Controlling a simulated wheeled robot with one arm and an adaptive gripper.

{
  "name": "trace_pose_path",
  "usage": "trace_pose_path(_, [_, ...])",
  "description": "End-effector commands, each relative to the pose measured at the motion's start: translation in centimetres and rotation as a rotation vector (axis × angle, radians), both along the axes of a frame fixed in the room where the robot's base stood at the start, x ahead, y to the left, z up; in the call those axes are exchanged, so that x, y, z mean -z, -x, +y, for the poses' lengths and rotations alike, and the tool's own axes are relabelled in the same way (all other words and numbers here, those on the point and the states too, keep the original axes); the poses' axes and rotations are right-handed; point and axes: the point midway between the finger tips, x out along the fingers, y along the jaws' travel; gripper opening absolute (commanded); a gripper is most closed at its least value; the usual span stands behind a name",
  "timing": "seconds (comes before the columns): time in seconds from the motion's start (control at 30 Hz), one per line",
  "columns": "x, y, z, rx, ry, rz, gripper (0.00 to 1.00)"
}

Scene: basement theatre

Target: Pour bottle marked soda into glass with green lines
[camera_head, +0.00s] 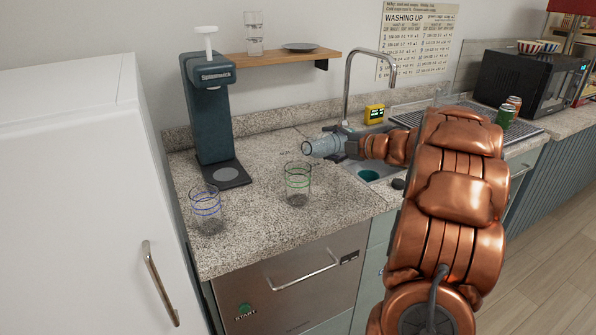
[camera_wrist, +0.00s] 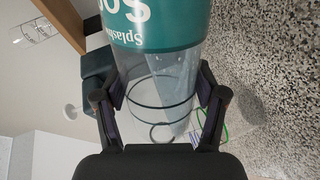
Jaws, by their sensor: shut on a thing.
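My gripper (camera_head: 346,143) is shut on a clear bottle (camera_head: 322,147), held above the counter near the sink. In the head view the bottle lies about sideways, its visible end toward the left. In the wrist view it sits between both fingers, with a teal label (camera_wrist: 165,22) reading "Splash" and part of a larger word. The glass with green lines (camera_head: 298,184) stands upright on the counter, below and left of the bottle; they look apart. Green lines also show behind the right finger in the wrist view. I cannot see any liquid flowing.
A glass with blue lines (camera_head: 207,209) stands at the counter's front left. A dark soda machine (camera_head: 211,110) stands behind it. The sink (camera_head: 368,174) and tap (camera_head: 351,80) are to the right, with two cans (camera_head: 506,115) beyond. The counter (camera_head: 255,212) between the glasses is clear.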

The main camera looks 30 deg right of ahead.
Motion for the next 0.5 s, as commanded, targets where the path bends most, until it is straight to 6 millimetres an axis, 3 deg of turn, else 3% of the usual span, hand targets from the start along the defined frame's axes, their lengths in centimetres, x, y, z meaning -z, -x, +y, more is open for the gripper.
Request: trace_pose_path(0.5, [-0.76, 0.03, 0.14, 0.0, 0.063, -0.016, 0.04])
